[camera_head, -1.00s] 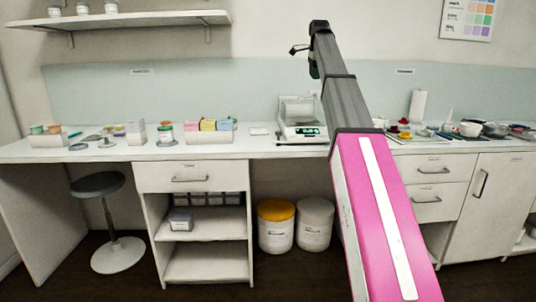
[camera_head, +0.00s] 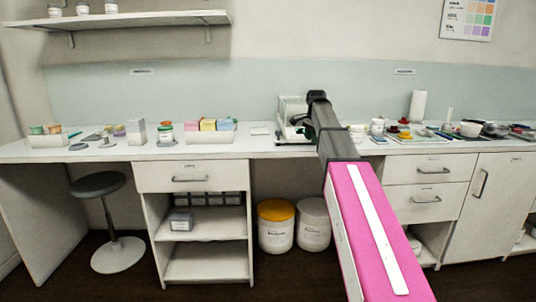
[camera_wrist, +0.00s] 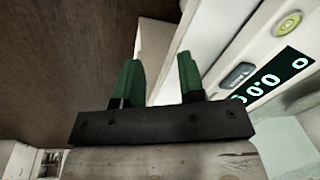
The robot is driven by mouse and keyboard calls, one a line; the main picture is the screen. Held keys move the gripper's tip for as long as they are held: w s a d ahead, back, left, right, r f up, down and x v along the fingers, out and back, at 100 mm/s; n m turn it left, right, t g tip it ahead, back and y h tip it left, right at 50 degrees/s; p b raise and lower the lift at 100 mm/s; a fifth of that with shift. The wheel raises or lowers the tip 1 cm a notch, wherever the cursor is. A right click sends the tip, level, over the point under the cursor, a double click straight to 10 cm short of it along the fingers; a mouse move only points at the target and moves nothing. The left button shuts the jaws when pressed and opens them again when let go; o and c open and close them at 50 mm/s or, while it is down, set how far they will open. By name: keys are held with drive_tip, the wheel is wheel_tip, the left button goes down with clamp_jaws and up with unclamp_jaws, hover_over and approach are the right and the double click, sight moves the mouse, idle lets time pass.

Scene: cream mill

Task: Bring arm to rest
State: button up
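My arm reaches from the lower right of the head view toward the bench, with its dark end in front of the scale (camera_head: 293,108). In the wrist view my gripper (camera_wrist: 159,82) shows two green fingers standing apart, with nothing between them. The scale's front panel (camera_wrist: 262,82) shows at the right of the wrist view, with a lit display. In the head view the fingers are small and mostly hidden by my arm.
The long white bench (camera_head: 110,152) carries a bin of coloured boxes (camera_head: 209,133), jars and tools. A grey stool (camera_head: 98,184) stands at left. A yellow-lidded bucket (camera_head: 276,224) and a white bucket (camera_head: 313,224) stand under the bench. A shelf (camera_head: 140,19) hangs above.

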drive_tip(key=s+f+n, duration=0.6)
drive_tip(key=s+f, duration=1)
drive_tip(key=f, duration=0.4)
drive_tip(key=s+f+n+g, duration=0.1)
drive_tip(key=s+f+n, duration=0.5)
drive_tip(key=s+f, duration=1)
wheel_tip(320, 180, down, 5)
drive_tip(key=shift+s+a+r+g, duration=0.2)
drive_tip(key=shift+s+a+g, duration=0.1)
drive_tip(key=shift+s+a, duration=0.05)
